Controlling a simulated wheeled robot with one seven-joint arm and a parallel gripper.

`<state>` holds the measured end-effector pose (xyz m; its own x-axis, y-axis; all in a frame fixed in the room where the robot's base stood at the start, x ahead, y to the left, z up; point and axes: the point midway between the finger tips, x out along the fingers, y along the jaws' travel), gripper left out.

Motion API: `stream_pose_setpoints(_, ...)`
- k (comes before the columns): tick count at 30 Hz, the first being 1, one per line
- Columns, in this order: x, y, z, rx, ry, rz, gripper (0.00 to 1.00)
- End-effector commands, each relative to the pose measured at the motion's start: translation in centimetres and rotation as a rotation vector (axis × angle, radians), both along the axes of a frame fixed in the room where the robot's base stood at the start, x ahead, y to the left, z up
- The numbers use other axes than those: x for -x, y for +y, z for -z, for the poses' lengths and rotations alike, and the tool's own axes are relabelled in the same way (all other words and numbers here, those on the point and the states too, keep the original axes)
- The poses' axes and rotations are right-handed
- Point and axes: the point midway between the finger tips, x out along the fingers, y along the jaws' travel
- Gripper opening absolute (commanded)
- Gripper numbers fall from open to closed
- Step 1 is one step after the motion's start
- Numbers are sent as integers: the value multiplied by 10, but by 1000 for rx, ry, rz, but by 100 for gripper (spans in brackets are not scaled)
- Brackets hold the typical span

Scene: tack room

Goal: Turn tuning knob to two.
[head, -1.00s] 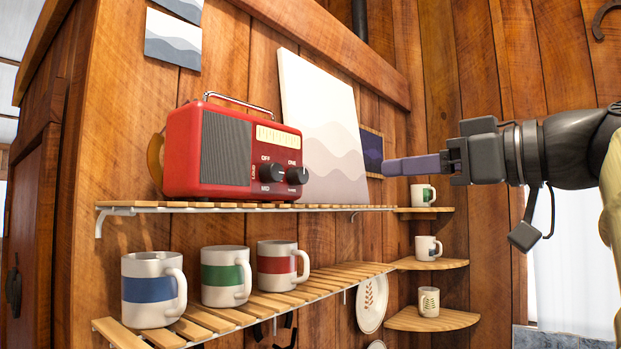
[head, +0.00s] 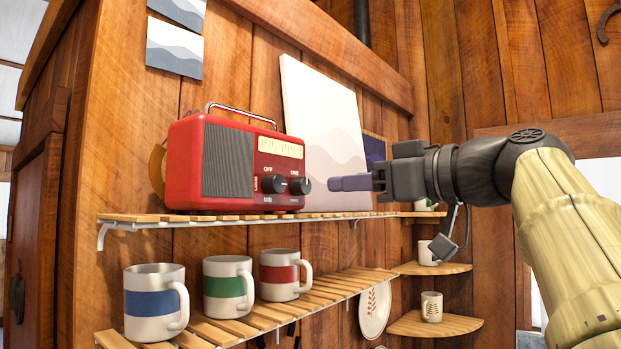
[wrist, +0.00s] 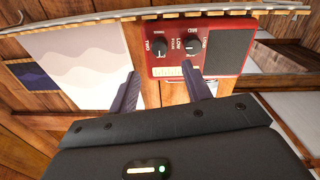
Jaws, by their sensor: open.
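The red radio (head: 235,165) stands on the upper slatted shelf, with a grey speaker grille and two black knobs. Its right knob, the tuning knob (head: 299,186), has a "ONE" label above it. In the wrist view the radio is upside down, and the tuning knob (wrist: 159,47) is the left one, with "TWO" beside it. Its exact pointer setting is too small to read. The volume knob (head: 273,184) is beside it. My gripper (head: 334,184) is open and empty, right of the tuning knob at about its height, apart from it. In the wrist view its fingers (wrist: 160,76) straddle the tuning knob's line.
A pale wave-patterned canvas (head: 320,130) leans on the wall behind my gripper. Mugs with blue (head: 152,303), green (head: 225,287) and red (head: 279,274) bands stand on the lower shelf. Corner shelves (head: 435,325) with cups are at the right. Space before the radio is clear.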

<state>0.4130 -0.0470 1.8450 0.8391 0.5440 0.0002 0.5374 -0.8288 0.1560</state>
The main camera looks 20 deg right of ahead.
Motion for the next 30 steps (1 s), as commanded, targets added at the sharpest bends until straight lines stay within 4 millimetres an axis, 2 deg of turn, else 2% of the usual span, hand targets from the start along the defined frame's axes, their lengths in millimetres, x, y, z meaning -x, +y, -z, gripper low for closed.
stream_pose_setpoints(13, -64, 41, -3, 0, 2, -3, 49)
stream_pose_setpoints(18, -73, 47, -1, 1, 1, -1, 49)
stream_pose_setpoints(26, -74, 48, 0, 1, 1, 0, 49)
stream_pose_setpoints(30, -74, 48, 0, 1, 1, 0, 21)
